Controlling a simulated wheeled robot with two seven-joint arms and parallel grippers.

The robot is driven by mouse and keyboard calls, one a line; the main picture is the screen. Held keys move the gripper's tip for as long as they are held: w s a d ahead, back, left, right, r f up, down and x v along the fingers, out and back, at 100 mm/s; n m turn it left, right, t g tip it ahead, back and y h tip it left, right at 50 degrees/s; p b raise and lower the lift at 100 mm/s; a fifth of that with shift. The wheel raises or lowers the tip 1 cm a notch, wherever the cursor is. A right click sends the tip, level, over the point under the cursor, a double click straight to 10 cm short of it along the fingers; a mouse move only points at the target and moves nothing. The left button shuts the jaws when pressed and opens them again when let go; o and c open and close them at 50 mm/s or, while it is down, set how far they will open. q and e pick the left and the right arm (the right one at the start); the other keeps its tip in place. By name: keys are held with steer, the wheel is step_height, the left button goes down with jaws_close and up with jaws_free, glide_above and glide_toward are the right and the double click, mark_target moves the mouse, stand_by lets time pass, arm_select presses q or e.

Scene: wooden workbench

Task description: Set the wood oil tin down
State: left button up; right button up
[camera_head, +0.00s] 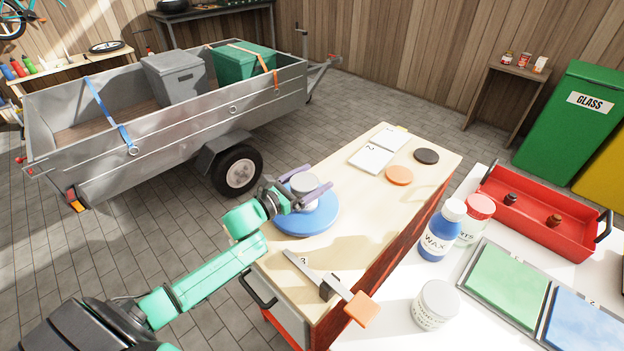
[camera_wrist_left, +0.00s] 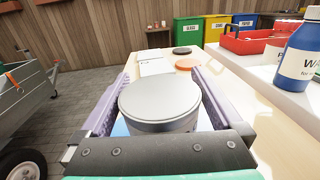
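A grey round tin (camera_head: 304,183), its label not visible and taken to be the wood oil tin, stands upright at the blue round mat (camera_head: 318,222) on the wooden bench top. My left gripper (camera_head: 316,181) is around it, one finger on each side. In the left wrist view the grey lid (camera_wrist_left: 160,97) fills the space between the purple fingers (camera_wrist_left: 162,75). Slivers of mat show between the tin's side and both fingers, so the gripper looks open. The tin's base is partly hidden by the near finger. My right gripper is not in view.
Numbered white cards (camera_head: 371,158), an orange disc (camera_head: 399,175) and a dark disc (camera_head: 426,156) lie farther back. A white table holds a blue wax bottle (camera_head: 440,235), jars and a red tray (camera_head: 540,237).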

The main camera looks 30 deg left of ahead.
mark_target(293, 189)
arm_select(q)
steer(key=shift+r, duration=0.2)
steer(key=shift+s+f, duration=0.15)
steer(key=v, duration=1.1)
steer(key=shift+s+a+b, duration=0.15)
steer(key=shift+s+b, duration=0.15)
steer(key=shift+s, duration=0.1)
